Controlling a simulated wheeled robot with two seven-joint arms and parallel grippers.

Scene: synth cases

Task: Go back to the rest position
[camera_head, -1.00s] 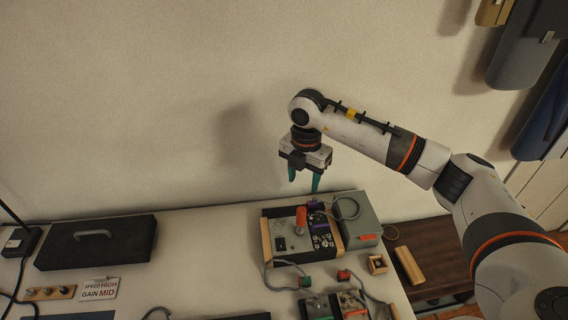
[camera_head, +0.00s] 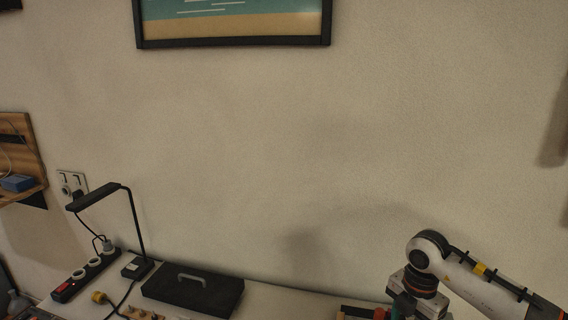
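My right arm comes in from the lower right. Its gripper (camera_head: 404,309) is at the bottom edge of the head view, over the right part of the table. Only the top of the gripper shows; its fingertips are cut off or hidden, so I cannot tell whether it is open or shut. My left gripper is not in view.
A black case (camera_head: 193,292) with a grey handle lies on the table. A black desk lamp (camera_head: 137,230) and a power strip (camera_head: 86,277) stand left of it. A wooden wall shelf (camera_head: 24,160) is at far left. A framed picture (camera_head: 235,42) hangs above. The wall between is bare.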

